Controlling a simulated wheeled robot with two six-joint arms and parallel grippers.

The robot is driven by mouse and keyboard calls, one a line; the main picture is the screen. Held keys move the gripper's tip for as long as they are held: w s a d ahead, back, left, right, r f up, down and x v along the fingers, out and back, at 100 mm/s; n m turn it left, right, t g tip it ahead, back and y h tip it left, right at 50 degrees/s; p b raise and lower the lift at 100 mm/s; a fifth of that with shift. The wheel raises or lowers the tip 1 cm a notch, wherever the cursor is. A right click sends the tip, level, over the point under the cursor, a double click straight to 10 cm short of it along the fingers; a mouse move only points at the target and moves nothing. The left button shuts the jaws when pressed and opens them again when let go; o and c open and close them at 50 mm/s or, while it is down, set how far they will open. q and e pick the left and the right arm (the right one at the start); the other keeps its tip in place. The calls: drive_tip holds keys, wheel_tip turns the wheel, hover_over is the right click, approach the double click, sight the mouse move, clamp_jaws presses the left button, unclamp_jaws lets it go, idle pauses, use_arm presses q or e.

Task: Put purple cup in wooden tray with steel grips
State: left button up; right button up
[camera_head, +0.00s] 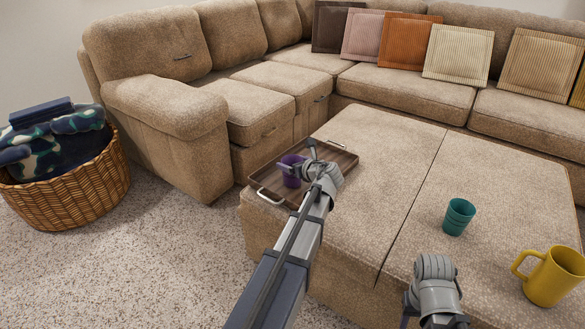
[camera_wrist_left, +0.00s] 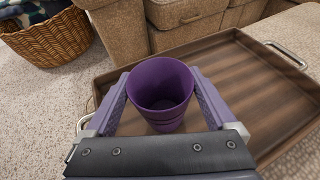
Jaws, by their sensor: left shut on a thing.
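The purple cup (camera_head: 291,171) is upright between the fingers of my left gripper (camera_head: 303,166), which is shut on it. In the left wrist view the cup (camera_wrist_left: 161,88) shows its open mouth, with a finger of the gripper (camera_wrist_left: 160,98) on each side. The wooden tray (camera_head: 335,155) with steel grips lies on the ottoman, and the cup is over its left part. In the left wrist view the tray (camera_wrist_left: 247,82) spreads behind and right of the cup. I cannot tell whether the cup's base touches the tray. My right gripper (camera_head: 408,310) shows only partly at the bottom.
A teal cup (camera_head: 458,216) and a yellow mug (camera_head: 551,275) stand on the ottoman (camera_head: 400,150) to the right. A wicker basket (camera_head: 75,193) with folded cloths stands on the carpet at left. A tan sofa (camera_head: 260,90) with several cushions lies behind.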

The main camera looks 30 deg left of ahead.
use_arm(q)
drive_tip(key=shift+r, duration=0.1)
drive_tip(key=shift+f, duration=0.2)
drive_tip(key=o, duration=1)
drive_tip(key=shift+r, duration=0.2)
drive_tip(key=shift+s+d+r, duration=0.15)
drive_tip(key=shift+d+r, duration=0.05)
drive_tip(key=shift+d, duration=0.05)
drive_tip(key=p+v, duration=0.4)
drive_tip(key=v, duration=0.7)
drive_tip(key=shift+d+p, duration=0.25)
drive_tip(key=shift+p, duration=0.1)
